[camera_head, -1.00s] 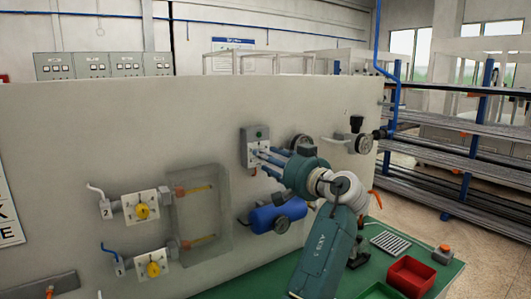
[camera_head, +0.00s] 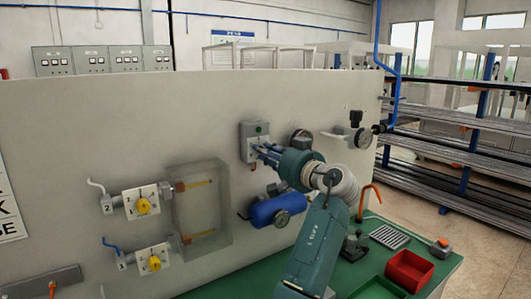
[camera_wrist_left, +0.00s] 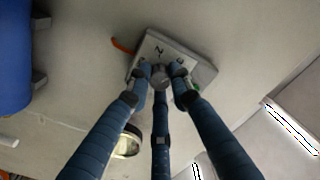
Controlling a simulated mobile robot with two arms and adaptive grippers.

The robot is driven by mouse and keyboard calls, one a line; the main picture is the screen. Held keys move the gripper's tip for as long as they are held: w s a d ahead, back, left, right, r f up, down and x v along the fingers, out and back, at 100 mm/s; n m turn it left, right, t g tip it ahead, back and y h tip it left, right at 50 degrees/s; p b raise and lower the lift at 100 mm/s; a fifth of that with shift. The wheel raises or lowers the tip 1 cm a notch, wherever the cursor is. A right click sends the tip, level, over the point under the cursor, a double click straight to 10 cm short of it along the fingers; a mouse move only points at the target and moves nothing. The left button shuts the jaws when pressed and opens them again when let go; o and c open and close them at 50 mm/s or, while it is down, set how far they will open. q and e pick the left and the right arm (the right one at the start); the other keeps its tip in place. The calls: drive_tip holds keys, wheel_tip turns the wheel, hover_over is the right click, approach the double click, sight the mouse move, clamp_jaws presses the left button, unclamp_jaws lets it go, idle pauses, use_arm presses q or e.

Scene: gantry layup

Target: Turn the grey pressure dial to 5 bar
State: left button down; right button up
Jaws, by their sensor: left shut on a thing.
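The grey pressure dial (camera_wrist_left: 161,77) is a small round knob on a pale grey box in the wrist view. The box (camera_head: 254,130) hangs on the wall panel in the head view and shows a small green spot near its top. My left gripper (camera_wrist_left: 162,82) has its blue fingers closed around the dial. In the head view the left gripper (camera_head: 265,151) reaches the lower front of the box, and its fingers hide the dial there. Marks such as a "2" show on the box face, but the dial's setting cannot be read. My right gripper is not in view.
A blue tank (camera_head: 276,210) lies below. Yellow valves (camera_head: 143,206) are at left. A red bin (camera_head: 408,269) stands on the green bench (camera_head: 355,282).

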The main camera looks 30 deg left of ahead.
use_arm(q)
drive_tip(key=shift+m+p, duration=8.7)
drive_tip(key=shift+m, duration=3)
drive_tip(key=shift+f+m, duration=0.1)
drive_tip(key=shift+m, duration=0.2)
drive_tip(key=c, duration=1.5)
unclamp_jaws()
drive_tip(key=shift+c, duration=0.2)
drive_tip(key=shift+d, duration=0.1)
